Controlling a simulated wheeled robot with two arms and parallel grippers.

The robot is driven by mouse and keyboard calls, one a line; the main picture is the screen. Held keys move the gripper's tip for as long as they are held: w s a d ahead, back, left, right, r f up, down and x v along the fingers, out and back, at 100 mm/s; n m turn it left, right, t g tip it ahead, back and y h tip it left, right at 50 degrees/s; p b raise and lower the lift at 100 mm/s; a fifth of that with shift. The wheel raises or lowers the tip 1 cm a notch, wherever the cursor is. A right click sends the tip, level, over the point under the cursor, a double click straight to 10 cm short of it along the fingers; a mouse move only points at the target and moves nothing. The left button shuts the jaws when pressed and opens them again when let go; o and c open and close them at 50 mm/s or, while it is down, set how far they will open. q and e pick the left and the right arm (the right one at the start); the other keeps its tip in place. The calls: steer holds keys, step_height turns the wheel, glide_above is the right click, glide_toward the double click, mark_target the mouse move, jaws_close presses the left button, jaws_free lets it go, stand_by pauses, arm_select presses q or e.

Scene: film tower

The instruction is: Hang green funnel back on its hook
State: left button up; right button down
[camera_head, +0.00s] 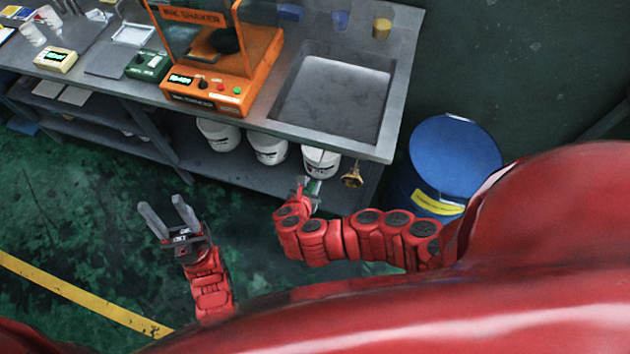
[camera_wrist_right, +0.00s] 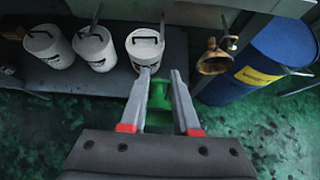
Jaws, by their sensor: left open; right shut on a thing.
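The green funnel (camera_wrist_right: 159,92) sits between the fingers of my right gripper (camera_wrist_right: 160,74) in the right wrist view, and the gripper is shut on it. In the head view my right gripper (camera_head: 311,183) is in front of the bench's lower shelf, left of a hanging brass funnel (camera_head: 352,179); only a little of the green funnel shows there. The brass funnel hangs below the bench edge and also shows in the right wrist view (camera_wrist_right: 213,60). Thin rods hang from the bench edge in the wrist view; I cannot tell which is the green funnel's hook. My left gripper (camera_head: 163,207) is open and empty above the floor.
An orange shaker (camera_head: 250,60) and a sink (camera_head: 335,100) are on the bench. Several white buckets stand on the lower shelf, one (camera_head: 320,161) just behind my right gripper. A blue barrel (camera_head: 455,155) stands right of the bench. The floor at left is clear.

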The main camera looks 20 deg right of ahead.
steer(key=shift+w+d, duration=0.15)
steer(key=shift+w, duration=0.25)
steer(key=shift+w+d+f+p, duration=0.15)
steer(key=shift+w+d+p, duration=0.3)
steer(key=shift+w+d, duration=0.4)
steer(key=shift+w+d+f+p, duration=0.1)
steer(key=shift+w+d, duration=0.35)
steer(key=shift+w, duration=0.25)
steer(key=shift+w+d+p, duration=0.1)
steer(key=shift+w+d, duration=0.3)
steer(key=shift+w, duration=0.35)
steer(key=shift+w+d+f+p, duration=0.1)
steer(key=shift+w+d, duration=0.35)
steer(key=shift+w, duration=0.25)
steer(key=shift+b+x, duration=0.8)
steer(key=shift+x, duration=0.05)
steer(key=c, duration=0.6)
jaws_free()
steer(key=shift+o, duration=0.2)
steer(key=shift+a+r, duration=0.1)
steer(key=shift+a, duration=0.05)
